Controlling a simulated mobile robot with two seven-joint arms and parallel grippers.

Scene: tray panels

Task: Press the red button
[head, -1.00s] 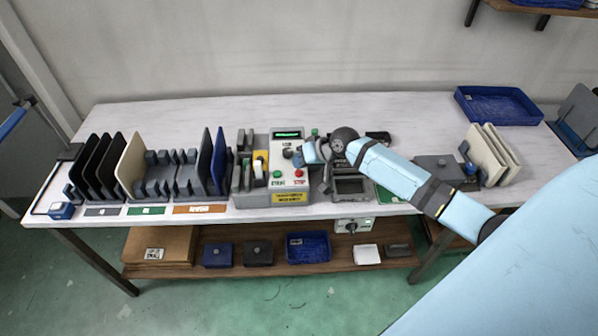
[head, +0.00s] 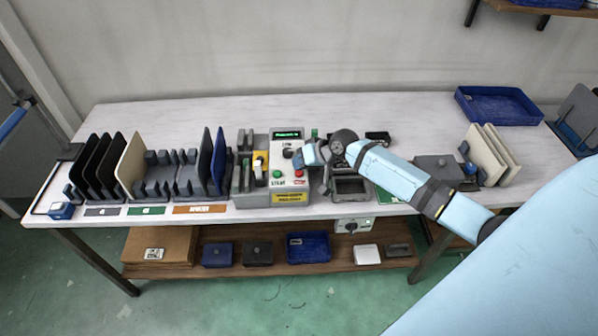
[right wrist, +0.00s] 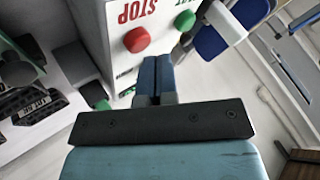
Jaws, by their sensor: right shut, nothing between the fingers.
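The red button (head: 299,173) sits at the lower right of the front of a grey control box (head: 290,150), beside a green button (head: 277,174). In the right wrist view the red button (right wrist: 137,40) is below the STOP label, and the green button (right wrist: 184,20) is by START. My right gripper (head: 299,159) is at the box's right side, just above the red button. In the wrist view its blue fingers (right wrist: 156,62) are shut and empty, with the red button a little beyond and left of the tips. They look apart from it. My left gripper is out of view.
A black knob (head: 288,153) and a yellow part (head: 260,158) are close by on the box. A panel rack (head: 180,178) stands to the left. A blue tray (head: 497,92) lies at the back right.

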